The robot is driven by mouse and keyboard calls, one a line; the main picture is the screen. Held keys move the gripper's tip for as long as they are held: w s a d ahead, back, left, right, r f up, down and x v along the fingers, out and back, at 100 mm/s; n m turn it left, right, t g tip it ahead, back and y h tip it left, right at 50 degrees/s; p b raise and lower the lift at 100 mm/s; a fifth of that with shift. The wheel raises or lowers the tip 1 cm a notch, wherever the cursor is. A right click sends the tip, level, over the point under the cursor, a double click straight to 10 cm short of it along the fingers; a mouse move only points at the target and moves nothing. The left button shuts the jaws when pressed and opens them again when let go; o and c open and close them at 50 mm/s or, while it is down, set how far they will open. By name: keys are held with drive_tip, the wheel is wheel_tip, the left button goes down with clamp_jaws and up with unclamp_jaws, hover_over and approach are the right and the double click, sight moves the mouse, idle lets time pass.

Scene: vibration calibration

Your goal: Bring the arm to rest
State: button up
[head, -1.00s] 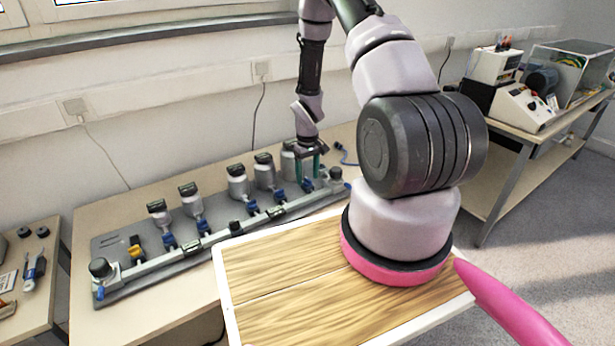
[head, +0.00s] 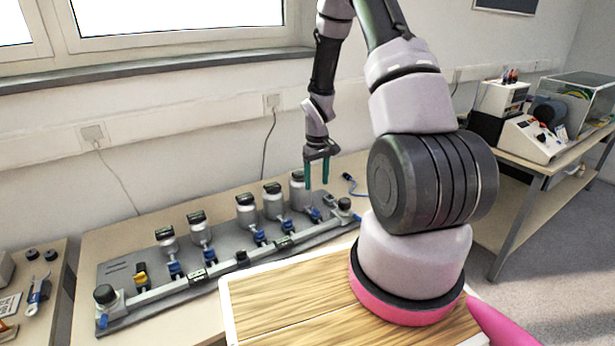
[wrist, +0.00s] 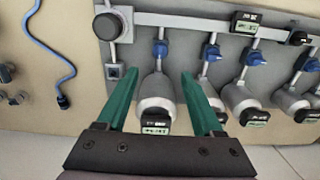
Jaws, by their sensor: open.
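My gripper (head: 317,184) hangs with its green fingers pointing down, above the right end of the calibration rig (head: 120,272) on the table. In the wrist view my gripper (wrist: 155,85) is open, its two green fingers spread apart. A grey cylindrical sensor with a blue valve (wrist: 157,92) shows between and below the fingers; it appears apart from them, with nothing held. In the head view that rightmost cylinder (head: 298,196) stands just beside and below the fingers. Several similar cylinders with black displays stand along the rig.
A blue cable (wrist: 55,55) lies on the table beside the rig's end. A side bench (head: 535,160) with instruments stands at the right. Another table (head: 50,290) with tools is at the left. The wall and window sill (head: 190,68) are behind the rig.

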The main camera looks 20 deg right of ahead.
drive_tip(key=s+a+r+m+t, duration=0.1)
drive_tip(key=s+r+m+t, duration=0.1)
drive_tip(key=r, duration=1.1)
drive_tip(key=s+a+r+m+t, duration=0.1)
drive_tip(key=s+a+r, duration=0.1)
drive_tip(key=r, duration=1)
drive_tip(key=s+a+r+m+t+y, duration=0.1)
drive_tip(key=s+a+r+t, duration=0.1)
drive_tip(key=s+r, duration=0.6)
drive_tip(key=s+a+r+m+t+y, duration=0.1)
drive_tip(key=s+a+r+m+t, duration=0.1)
drive_tip(key=s+r, duration=0.6)
drive_tip(key=s+a, duration=0.1)
drive_tip(key=s, duration=0.2)
drive_tip(key=shift+s+r, duration=0.2)
drive_tip(key=shift+r, duration=0.05)
drive_tip(key=shift+w+a, duration=0.1)
